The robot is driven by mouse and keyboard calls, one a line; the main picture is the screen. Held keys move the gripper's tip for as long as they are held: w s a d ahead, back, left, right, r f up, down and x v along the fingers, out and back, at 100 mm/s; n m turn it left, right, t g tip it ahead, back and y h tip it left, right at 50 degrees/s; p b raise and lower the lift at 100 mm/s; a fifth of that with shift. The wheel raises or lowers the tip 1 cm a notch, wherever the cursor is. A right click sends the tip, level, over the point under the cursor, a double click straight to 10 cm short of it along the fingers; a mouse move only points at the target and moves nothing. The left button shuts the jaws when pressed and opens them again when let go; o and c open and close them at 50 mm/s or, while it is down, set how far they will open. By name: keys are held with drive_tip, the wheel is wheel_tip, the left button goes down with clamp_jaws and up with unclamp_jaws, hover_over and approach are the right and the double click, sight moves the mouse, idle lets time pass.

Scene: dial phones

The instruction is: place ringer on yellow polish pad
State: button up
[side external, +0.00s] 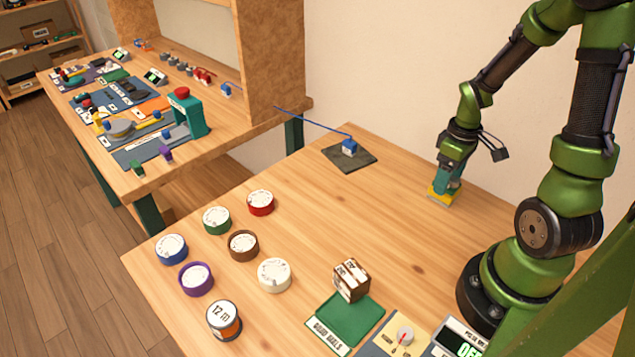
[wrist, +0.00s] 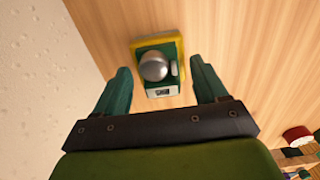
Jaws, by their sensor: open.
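In the wrist view, the ringer (wrist: 153,66) has a silver dome on a green base with a small dark label at its near edge. It appears to sit on the yellow polish pad (wrist: 137,43), whose yellow border shows around the base. My gripper (wrist: 159,78) is open, with one teal finger on each side of the ringer and visible gaps between. In the side view, my gripper (side external: 448,182) points down just above the yellow pad (side external: 438,197). The ringer is mostly hidden by the fingers there.
A dark mat (side external: 365,162) with a blue corded plug (side external: 349,147) lies to the left. Several round dials, including a red one (side external: 261,202), stand on the table's left. The table's middle is clear.

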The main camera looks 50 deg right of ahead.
wheel_tip(320, 180, up, 12)
drive_tip(key=a+r+m+t+y, duration=0.1)
drive_tip(key=a+r+m+t, duration=0.1)
drive_tip(key=a, duration=0.8)
drive_tip(key=w+a+r+m+t+y, duration=0.1)
drive_tip(key=a+r+t, duration=0.4)
drive_tip(key=a, duration=0.5)
drive_tip(key=shift+w+a+r+m, duration=0.25)
drive_tip(key=shift+r+m, duration=0.25)
drive_tip(key=shift+r, duration=0.3)
